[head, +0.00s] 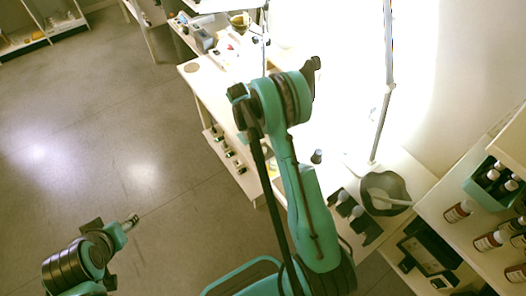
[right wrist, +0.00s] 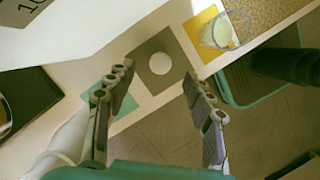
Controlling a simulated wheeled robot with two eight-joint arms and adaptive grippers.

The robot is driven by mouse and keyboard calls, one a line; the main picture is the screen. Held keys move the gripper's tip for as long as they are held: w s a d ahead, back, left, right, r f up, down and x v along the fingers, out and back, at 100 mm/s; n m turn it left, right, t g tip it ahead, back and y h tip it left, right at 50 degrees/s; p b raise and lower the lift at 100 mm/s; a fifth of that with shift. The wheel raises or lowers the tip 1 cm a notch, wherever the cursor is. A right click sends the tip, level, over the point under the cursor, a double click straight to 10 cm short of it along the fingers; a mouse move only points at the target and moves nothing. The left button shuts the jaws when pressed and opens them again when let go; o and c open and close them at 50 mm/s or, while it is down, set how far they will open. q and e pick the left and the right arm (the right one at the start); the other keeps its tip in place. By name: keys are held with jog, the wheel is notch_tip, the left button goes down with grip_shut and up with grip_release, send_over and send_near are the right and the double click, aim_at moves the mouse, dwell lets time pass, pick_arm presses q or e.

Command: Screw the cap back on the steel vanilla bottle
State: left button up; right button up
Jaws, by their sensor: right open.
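My right gripper (right wrist: 155,78) is open in the right wrist view, its two fingers spread with nothing between them. It hangs over the edge of the pale table, where a dark olive square with a pale round spot (right wrist: 160,63) lies beyond the fingertips. I cannot tell whether that spot is a cap or a printed circle. In the head view, a small dark-topped item (head: 316,156) stands on the table beside my right arm. I cannot make out the steel vanilla bottle or its cap for certain.
A yellow square with a clear glass (right wrist: 222,32) and a teal square (right wrist: 116,104) flank the olive one. In the head view, a grey bowl (head: 397,193), a dark bottle rack (head: 368,229) and shelves of brown bottles (head: 489,241) stand at right. Open floor lies left.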

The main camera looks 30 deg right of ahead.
jog(key=b+x, duration=0.2)
jog(key=x, duration=0.3)
jog(key=shift+f, duration=0.15)
jog(key=shift+a, duration=0.1)
jog(key=c, duration=0.8)
jog(key=shift+c, duration=0.2)
